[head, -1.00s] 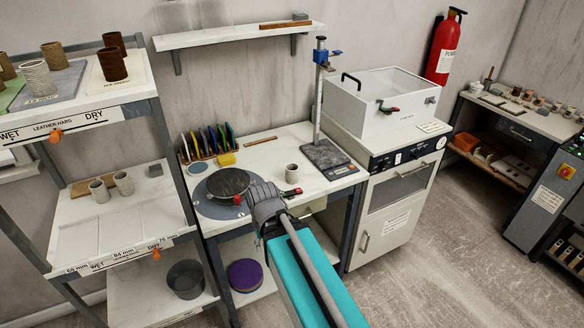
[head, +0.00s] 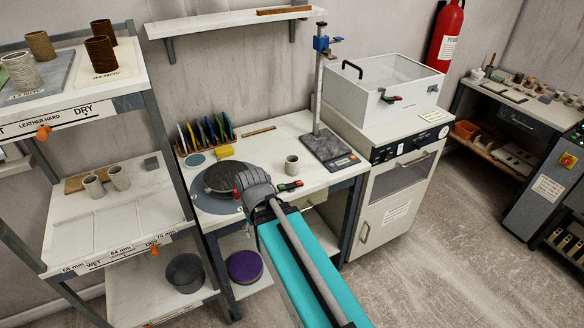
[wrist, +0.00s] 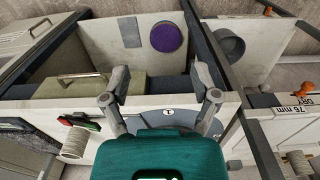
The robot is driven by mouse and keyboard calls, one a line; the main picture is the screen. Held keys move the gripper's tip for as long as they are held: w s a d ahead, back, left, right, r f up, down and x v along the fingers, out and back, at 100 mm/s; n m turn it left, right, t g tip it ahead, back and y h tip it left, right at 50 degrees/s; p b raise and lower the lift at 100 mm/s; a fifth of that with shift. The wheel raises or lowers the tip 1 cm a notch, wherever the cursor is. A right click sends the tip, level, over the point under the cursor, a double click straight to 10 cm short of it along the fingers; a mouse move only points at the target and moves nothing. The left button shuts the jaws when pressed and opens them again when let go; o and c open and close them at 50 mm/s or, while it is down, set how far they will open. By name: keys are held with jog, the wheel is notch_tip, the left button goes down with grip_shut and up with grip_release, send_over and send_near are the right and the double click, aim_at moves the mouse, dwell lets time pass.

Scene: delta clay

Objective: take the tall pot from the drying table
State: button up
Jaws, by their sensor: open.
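The drying rack at the left carries a top shelf (head: 130,103) marked WET, LEATHER-HARD and DRY. A dark brown pot (head: 101,55) stands upright on a pale board at its DRY end, with another brown pot (head: 103,30) behind it. A lighter brown pot (head: 40,45) and a pale ribbed pot (head: 21,70) stand further left. Which one is the tall pot I cannot tell. My gripper (head: 241,186) is right of the rack, over the worktable; its fingers are partly hidden in the head view. In the wrist view my gripper (wrist: 160,84) is open and empty.
The worktable holds a dark round wheel (head: 222,176), a small pale pot (head: 291,165) and a scale with a post (head: 318,100). Two pale pots (head: 119,178) stand on the rack's lower shelf. A bucket (head: 185,273) and a purple disc (head: 245,266) sit below.

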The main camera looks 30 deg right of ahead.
jog(key=shift+o, duration=0.6)
jog(key=shift+w+d+f, duration=0.15)
jog(key=shift+w, duration=0.1)
jog(key=n+t+h+b, duration=0.3)
jog(key=n+h+b, duration=0.45)
jog(key=n, duration=0.75)
send_near(288, 163)
jog(key=shift+h, duration=0.75)
jog(key=s+a+f, duration=0.1)
jog(key=s+f, duration=0.1)
jog(key=s+a+f, duration=0.2)
jog(key=s+a+f+p, duration=0.1)
jog(key=s+f, duration=0.2)
jog(key=shift+a, duration=0.35)
jog(key=w+r+n+h, duration=0.1)
jog(key=n, duration=0.1)
jog(key=w+n+t+h+b, duration=0.1)
jog(key=w+n, duration=0.1)
jog(key=w+d+r+n, duration=0.1)
jog(key=w, duration=0.1)
jog(key=shift+d+r+n+t+h+b, duration=0.15)
jog(key=shift+r+n+t+h+b, duration=0.15)
jog(key=shift+n+h, duration=0.1)
jog(key=shift+w+r+n+h, duration=0.3)
jog(key=shift+w+r+n, duration=0.15)
jog(key=shift+n, duration=0.25)
jog(key=shift+f, duration=0.1)
jog(key=shift+b+x, duration=1.75)
jog(key=shift+x, duration=2.55)
jog(key=shift+w, duration=0.15)
